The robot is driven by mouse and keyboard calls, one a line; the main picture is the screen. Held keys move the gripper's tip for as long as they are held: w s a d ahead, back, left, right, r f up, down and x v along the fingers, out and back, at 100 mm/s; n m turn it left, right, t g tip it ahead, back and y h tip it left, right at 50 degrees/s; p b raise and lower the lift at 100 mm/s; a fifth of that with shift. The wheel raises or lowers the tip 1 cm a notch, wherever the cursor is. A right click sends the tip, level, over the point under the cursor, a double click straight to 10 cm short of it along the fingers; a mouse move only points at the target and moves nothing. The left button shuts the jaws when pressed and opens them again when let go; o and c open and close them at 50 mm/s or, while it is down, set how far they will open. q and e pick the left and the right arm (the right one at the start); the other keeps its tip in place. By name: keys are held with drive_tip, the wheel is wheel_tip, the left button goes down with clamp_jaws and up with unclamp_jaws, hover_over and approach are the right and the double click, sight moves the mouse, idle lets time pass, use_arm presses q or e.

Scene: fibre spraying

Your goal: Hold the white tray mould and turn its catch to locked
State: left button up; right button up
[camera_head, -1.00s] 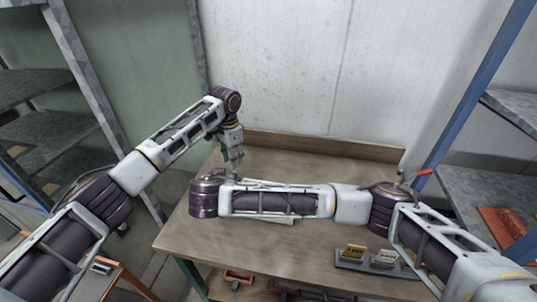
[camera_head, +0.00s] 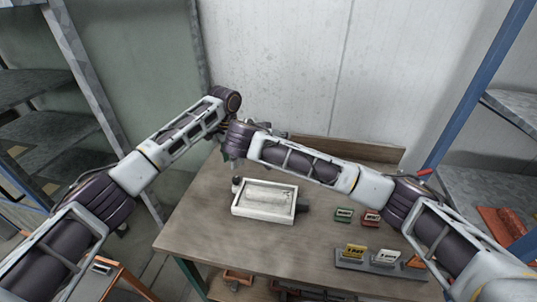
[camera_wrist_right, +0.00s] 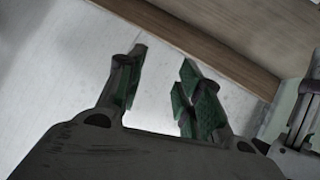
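The white tray mould (camera_head: 263,215) lies on the table, a shallow rectangular tray with a raised rim. A small dark part (camera_head: 303,207) sits at its right side and a small grey piece (camera_head: 237,184) at its left back corner. I cannot tell how the catch is set. My left gripper (camera_head: 227,153) hangs above and behind the tray's left end, mostly hidden behind my right arm.
A green block (camera_head: 344,214) and a red block (camera_head: 371,217) stand right of the tray. A grey holder (camera_head: 350,264) with coloured labels is at the table's right front. The wooden table (camera_head: 220,245) is clear in front of the tray. Shelves flank it.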

drive_tip(key=w+a+f+n+g+y, duration=0.3)
drive_tip(key=f+n+g+y, duration=0.3)
drive_tip(key=n, duration=1.2)
drive_tip(key=shift+w+f+g+y, duration=0.15)
drive_tip(key=shift+f+g+y, duration=0.25)
drive_tip(key=shift+f+g, duration=0.95)
drive_tip(key=shift+r+g, duration=0.25)
drive_tip(key=shift+f, duration=0.15)
drive_tip(key=shift+f, duration=6.75)
